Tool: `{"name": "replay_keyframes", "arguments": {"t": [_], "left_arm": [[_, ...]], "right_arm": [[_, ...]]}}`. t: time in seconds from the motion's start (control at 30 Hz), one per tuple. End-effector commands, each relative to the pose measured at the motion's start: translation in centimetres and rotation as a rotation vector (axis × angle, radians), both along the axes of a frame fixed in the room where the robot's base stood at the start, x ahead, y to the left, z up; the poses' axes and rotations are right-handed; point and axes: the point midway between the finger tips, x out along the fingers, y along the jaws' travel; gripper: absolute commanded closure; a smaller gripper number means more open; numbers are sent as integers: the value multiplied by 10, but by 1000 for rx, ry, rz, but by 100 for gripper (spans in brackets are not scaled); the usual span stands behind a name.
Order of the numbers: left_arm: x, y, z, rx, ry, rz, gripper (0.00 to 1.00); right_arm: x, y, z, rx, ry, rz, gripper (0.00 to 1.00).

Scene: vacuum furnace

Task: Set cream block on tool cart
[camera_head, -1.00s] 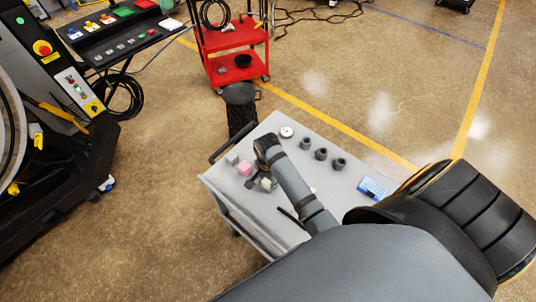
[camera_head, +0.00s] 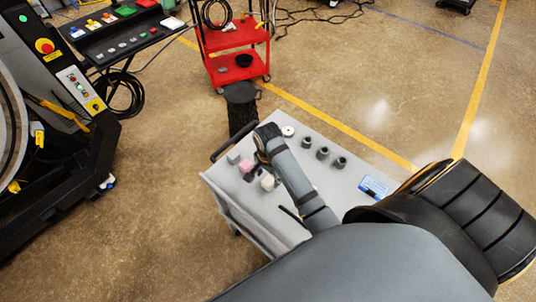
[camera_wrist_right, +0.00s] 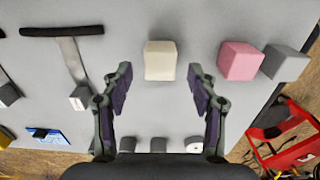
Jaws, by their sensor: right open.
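The cream block (camera_head: 267,183) rests on the grey-topped cart (camera_head: 318,179), beside the pink block. In the right wrist view the cream block (camera_wrist_right: 160,60) lies in line with the gap between my right fingers, at about the fingertips. My right gripper (camera_wrist_right: 160,88) is open and empty, with one finger on each side of that gap. In the head view the right gripper (camera_head: 257,170) is small and partly hidden by my wrist. A red two-shelf cart (camera_head: 233,72) stands on the floor beyond. My left gripper is not in view.
The pink block (camera_head: 246,166) and a grey block (camera_head: 233,158) lie left of the cream block. Several dark grey round parts (camera_head: 322,153), a white disc (camera_head: 288,131) and a blue card (camera_head: 373,187) are on the grey top. Furnace equipment (camera_head: 52,120) stands left.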

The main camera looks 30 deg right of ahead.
Motion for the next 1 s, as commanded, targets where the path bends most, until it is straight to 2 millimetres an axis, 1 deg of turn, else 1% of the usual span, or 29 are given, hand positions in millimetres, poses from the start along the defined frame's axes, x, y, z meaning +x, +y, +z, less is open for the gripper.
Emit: {"name": "replay_keyframes", "arguments": {"t": [0.03, 0.1, 0.2, 0.27, 0.3, 0.47, 1.0], "left_arm": [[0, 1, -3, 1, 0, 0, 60], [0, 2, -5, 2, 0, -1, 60], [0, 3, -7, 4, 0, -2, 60], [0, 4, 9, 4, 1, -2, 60], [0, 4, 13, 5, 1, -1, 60], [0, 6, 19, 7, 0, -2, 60], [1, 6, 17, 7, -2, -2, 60]], "right_arm": [[2, 0, 12, 0, -7, 0, 40], [2, 0, 30, 0, -7, 0, 40], [2, 0, 52, 0, -6, 0, 40], [0, 0, 71, 1, -2, 0, 40], [0, 0, 76, 0, -1, 0, 40], [0, 0, 84, 0, 0, 0, 40], [0, 0, 82, 0, 0, 0, 40]]}}
